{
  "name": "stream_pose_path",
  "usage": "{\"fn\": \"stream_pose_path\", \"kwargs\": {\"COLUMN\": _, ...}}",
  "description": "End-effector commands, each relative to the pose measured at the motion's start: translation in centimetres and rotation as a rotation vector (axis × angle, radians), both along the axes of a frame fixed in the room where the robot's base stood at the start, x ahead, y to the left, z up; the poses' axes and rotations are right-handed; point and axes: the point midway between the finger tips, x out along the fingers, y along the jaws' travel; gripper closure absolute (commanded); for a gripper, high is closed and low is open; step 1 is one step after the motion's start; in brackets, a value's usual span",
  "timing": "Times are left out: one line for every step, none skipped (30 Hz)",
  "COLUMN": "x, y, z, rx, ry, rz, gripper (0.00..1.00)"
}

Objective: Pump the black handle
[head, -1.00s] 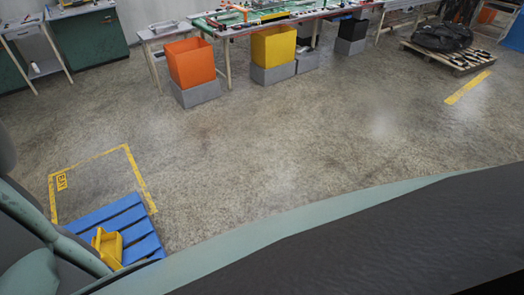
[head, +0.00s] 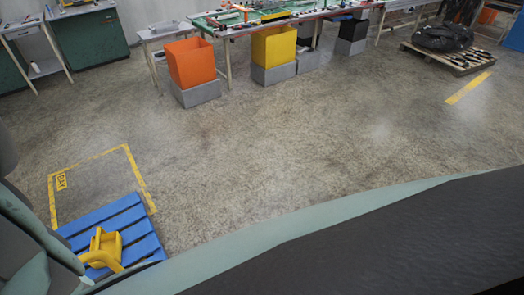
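No black handle can be made out in the head view, and no hoses show. My gripper is not visible. My own grey-green arm part fills the lower left edge, and a dark and pale green part of my body covers the lower right. A yellow object (head: 104,246) with a looped shape sits on or above a blue slatted pallet (head: 143,240) at the lower left. Its lower left side is partly hidden by my arm part.
An orange bin (head: 191,63) and a yellow bin (head: 274,46) stand on grey blocks before a long workbench (head: 237,27). A wooden pallet (head: 462,60) carries a black bundle (head: 442,37) at the upper right. The concrete floor (head: 290,130) between is clear.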

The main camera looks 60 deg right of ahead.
Motion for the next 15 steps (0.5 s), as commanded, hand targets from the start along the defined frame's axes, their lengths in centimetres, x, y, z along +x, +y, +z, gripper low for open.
{"fn": "stream_pose_path", "kwargs": {"x": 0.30, "y": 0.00, "z": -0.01, "rx": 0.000, "ry": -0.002, "rz": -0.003, "gripper": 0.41}}
{"fn": "stream_pose_path", "kwargs": {"x": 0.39, "y": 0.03, "z": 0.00, "rx": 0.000, "ry": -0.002, "rz": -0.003, "gripper": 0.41}}
{"fn": "stream_pose_path", "kwargs": {"x": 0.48, "y": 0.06, "z": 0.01, "rx": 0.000, "ry": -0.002, "rz": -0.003, "gripper": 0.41}}
{"fn": "stream_pose_path", "kwargs": {"x": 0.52, "y": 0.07, "z": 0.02, "rx": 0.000, "ry": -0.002, "rz": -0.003, "gripper": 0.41}}
{"fn": "stream_pose_path", "kwargs": {"x": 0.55, "y": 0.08, "z": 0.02, "rx": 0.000, "ry": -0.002, "rz": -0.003, "gripper": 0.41}}
{"fn": "stream_pose_path", "kwargs": {"x": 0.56, "y": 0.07, "z": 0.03, "rx": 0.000, "ry": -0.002, "rz": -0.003, "gripper": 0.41}}
{"fn": "stream_pose_path", "kwargs": {"x": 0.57, "y": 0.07, "z": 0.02, "rx": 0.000, "ry": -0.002, "rz": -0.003, "gripper": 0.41}}
{"fn": "stream_pose_path", "kwargs": {"x": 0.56, "y": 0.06, "z": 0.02, "rx": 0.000, "ry": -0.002, "rz": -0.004, "gripper": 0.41}}
{"fn": "stream_pose_path", "kwargs": {"x": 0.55, "y": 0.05, "z": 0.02, "rx": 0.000, "ry": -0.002, "rz": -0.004, "gripper": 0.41}}
{"fn": "stream_pose_path", "kwargs": {"x": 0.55, "y": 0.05, "z": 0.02, "rx": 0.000, "ry": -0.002, "rz": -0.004, "gripper": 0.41}}
{"fn": "stream_pose_path", "kwargs": {"x": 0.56, "y": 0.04, "z": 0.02, "rx": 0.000, "ry": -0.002, "rz": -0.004, "gripper": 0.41}}
{"fn": "stream_pose_path", "kwargs": {"x": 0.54, "y": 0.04, "z": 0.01, "rx": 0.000, "ry": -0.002, "rz": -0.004, "gripper": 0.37}}
{"fn": "stream_pose_path", "kwargs": {"x": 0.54, "y": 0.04, "z": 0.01, "rx": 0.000, "ry": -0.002, "rz": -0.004, "gripper": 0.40}}
{"fn": "stream_pose_path", "kwargs": {"x": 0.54, "y": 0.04, "z": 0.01, "rx": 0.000, "ry": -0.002, "rz": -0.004, "gripper": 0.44}}
{"fn": "stream_pose_path", "kwargs": {"x": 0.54, "y": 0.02, "z": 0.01, "rx": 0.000, "ry": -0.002, "rz": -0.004, "gripper": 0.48}}
